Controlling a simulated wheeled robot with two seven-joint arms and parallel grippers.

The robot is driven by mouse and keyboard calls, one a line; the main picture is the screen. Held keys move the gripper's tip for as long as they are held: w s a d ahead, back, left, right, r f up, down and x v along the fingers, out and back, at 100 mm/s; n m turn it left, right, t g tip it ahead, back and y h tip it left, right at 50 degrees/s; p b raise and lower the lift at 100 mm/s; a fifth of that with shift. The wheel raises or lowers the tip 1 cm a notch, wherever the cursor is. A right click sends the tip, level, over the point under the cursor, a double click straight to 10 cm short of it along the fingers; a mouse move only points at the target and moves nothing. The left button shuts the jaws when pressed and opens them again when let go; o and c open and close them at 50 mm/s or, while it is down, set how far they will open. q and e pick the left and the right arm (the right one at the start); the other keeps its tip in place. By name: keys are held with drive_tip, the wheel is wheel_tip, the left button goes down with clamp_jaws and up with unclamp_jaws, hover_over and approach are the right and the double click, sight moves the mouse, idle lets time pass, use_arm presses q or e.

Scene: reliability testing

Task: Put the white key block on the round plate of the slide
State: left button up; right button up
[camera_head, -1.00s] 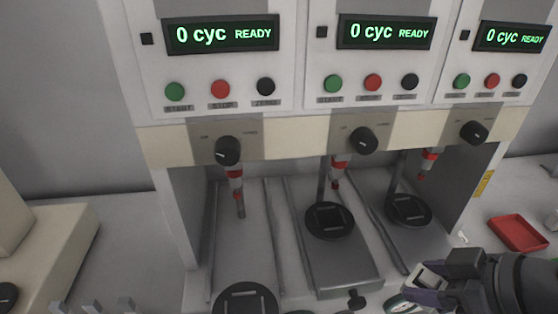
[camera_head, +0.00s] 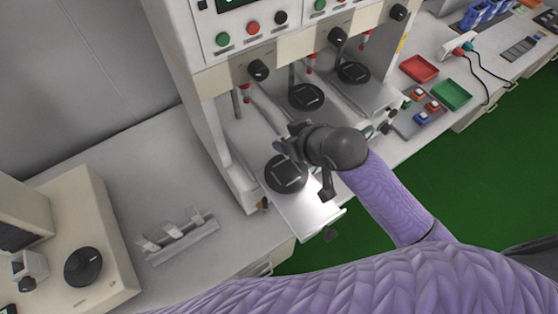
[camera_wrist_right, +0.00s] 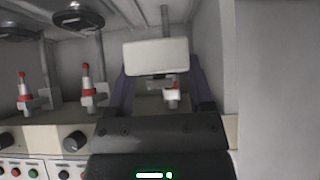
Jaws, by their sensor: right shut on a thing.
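The white key block (camera_wrist_right: 155,57) is between the fingers of my right gripper in the right wrist view. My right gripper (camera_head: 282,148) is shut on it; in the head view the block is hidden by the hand. The black round plate (camera_head: 286,176) lies on the left slide (camera_head: 308,212), which is pulled out toward me. My right gripper is over the back edge of this plate in the picture; its height above it I cannot tell. My left gripper is not in view.
The tester's red-tipped plunger (camera_head: 245,94) hangs behind the plate. Two other round plates (camera_head: 306,97) (camera_head: 353,72) sit in the bays to the right. A rack with white pieces (camera_head: 178,234) stands on the left. Red (camera_head: 419,69) and green (camera_head: 452,94) trays lie at right.

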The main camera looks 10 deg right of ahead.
sight(280, 163)
drive_tip(key=shift+s+a+r, duration=0.15)
drive_tip(key=shift+a+r, duration=0.15)
use_arm(q)
drive_tip(key=b, duration=0.1)
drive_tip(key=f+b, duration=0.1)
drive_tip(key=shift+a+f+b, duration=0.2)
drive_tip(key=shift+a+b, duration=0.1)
use_arm(e)
wheel_tip(280, 163, down, 10)
drive_tip(key=shift+f, duration=0.2)
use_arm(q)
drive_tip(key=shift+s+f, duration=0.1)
use_arm(e)
drive_tip(key=shift+f, duration=0.1)
drive_tip(key=o, duration=1.3)
drive_tip(key=shift+s+r, duration=0.25)
drive_tip(key=shift+r, duration=0.15)
use_arm(q)
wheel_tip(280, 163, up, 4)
drive_tip(key=p, duration=0.3)
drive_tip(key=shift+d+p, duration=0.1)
drive_tip(key=shift+p, duration=0.25)
use_arm(e)
drive_tip(key=v, duration=1.1)
drive_tip(key=shift+s, duration=0.15)
